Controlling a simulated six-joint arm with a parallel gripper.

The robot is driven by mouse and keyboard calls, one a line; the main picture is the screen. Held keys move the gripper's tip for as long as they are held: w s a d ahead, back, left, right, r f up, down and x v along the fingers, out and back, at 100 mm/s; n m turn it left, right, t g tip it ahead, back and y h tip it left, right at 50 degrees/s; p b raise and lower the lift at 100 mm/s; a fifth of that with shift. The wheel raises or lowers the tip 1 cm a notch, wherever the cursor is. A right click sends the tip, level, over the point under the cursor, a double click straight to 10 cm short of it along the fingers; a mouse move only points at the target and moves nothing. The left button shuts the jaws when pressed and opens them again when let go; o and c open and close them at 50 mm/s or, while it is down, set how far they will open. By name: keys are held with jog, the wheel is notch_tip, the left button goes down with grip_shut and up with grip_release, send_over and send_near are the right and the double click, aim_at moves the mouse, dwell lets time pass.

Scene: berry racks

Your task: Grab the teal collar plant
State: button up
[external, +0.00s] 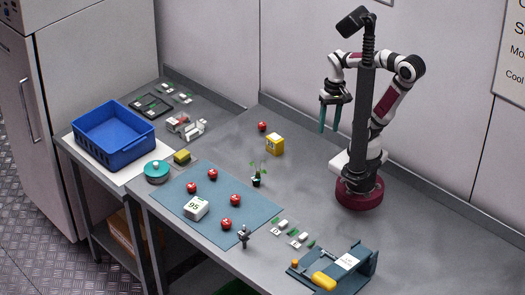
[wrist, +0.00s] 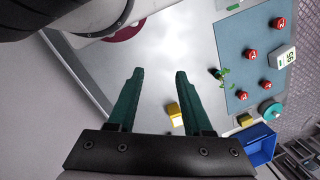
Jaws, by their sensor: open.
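A small green-leaved plant (external: 257,171) stands upright in a dark holder on the grey table, by the right edge of the blue-grey mat. It also shows in the wrist view (wrist: 223,77), right of my fingers. A collar colour is too small to make out. My gripper (external: 331,124) is raised high above the table, up and to the right of the plant. Its two teal fingers (wrist: 159,72) are apart with nothing between them.
Red berries, such as one on the mat (external: 235,200), and a white block marked 95 (external: 195,208) lie near the plant. A yellow block (external: 275,144) stands behind it. A blue crate (external: 128,150) is at the left. Bare table lies between plant and base.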

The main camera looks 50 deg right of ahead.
jog(key=n, duration=0.1)
jog(key=n+t+h, duration=0.9)
jog(key=n+t, duration=0.2)
jog(key=n, duration=2.2)
send_near(256, 179)
notch_tip(256, 179, up, 3)
jog(key=s, duration=0.1)
jog(key=x, duration=1.4)
jog(key=shift+w+d+f, duration=0.1)
jog(key=shift+w+d, duration=0.1)
jog(key=shift+d, duration=0.15)
grip_shut()
